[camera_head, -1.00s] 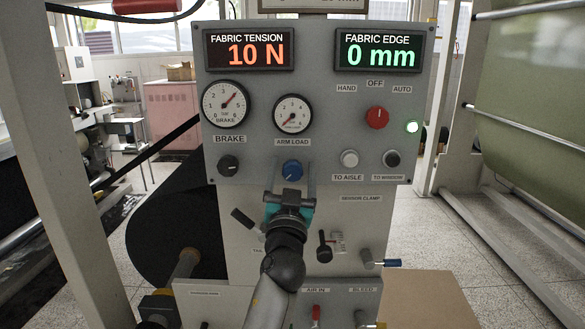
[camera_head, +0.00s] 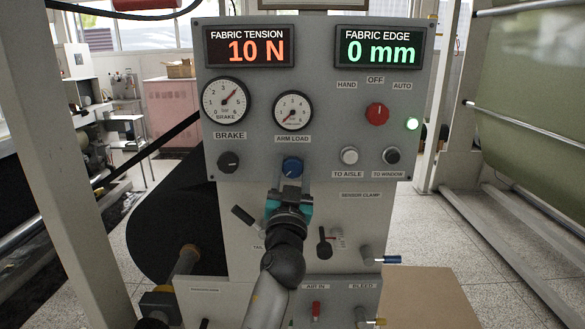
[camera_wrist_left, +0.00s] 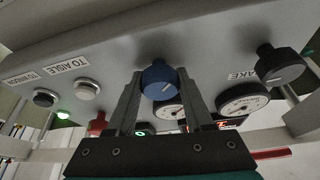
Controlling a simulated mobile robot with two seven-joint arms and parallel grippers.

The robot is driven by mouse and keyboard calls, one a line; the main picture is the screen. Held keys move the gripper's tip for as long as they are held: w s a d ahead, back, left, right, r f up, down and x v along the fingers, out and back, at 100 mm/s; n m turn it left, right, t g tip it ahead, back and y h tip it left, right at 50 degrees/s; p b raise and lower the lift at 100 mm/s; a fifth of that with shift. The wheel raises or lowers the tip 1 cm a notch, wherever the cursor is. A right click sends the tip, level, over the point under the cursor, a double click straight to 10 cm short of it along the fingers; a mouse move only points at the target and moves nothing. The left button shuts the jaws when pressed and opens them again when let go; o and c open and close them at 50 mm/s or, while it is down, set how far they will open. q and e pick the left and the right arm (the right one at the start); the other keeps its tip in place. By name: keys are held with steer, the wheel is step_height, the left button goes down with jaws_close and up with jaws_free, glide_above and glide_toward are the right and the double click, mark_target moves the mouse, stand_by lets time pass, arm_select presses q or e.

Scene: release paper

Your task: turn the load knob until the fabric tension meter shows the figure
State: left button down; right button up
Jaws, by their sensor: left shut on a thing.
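The blue load knob (camera_head: 292,167) sits on the grey panel under the ARM LOAD gauge (camera_head: 292,110), whose needle points low left. The fabric tension meter (camera_head: 250,47) reads 10 N in orange. My left gripper (camera_head: 291,181) reaches up to the knob from below. In the left wrist view, its two fingers (camera_wrist_left: 158,92) stand on either side of the blue knob (camera_wrist_left: 160,78), which has a white pointer line. The gripper is shut on the knob. My right gripper is in neither view.
The black BRAKE knob (camera_head: 228,162) is to the left; the white TO AISLE button (camera_head: 349,155) and red selector (camera_head: 377,114) are to the right. Below are a black lever (camera_head: 324,247) and a blue-tipped handle (camera_head: 386,259). A black roll (camera_head: 175,225) is behind the panel at left.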

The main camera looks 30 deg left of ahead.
arm_select(q)
steer(key=shift+r+m+t+h+p, duration=0.15)
steer(key=shift+m+t+h+p, duration=0.15)
steer(key=shift+m+h+p, duration=0.5)
steer(key=m+h+p, duration=0.1)
steer(key=m+p, duration=0.3)
steer(key=m+h+p, duration=0.2)
steer(key=m+p, duration=0.1)
steer(key=m, duration=0.1)
steer(key=m+h+p, duration=0.2)
steer(key=m+p, duration=0.2)
steer(key=shift+r+p, duration=0.15)
steer(key=shift+p, duration=0.15)
steer(key=shift+m+g+h+p, duration=0.3)
steer(key=shift+m+g+p, duration=0.3)
steer(key=shift+m+p, duration=0.65)
steer(key=shift+c, duration=1.4)
jaws_free()
steer(key=shift+f, duration=0.25)
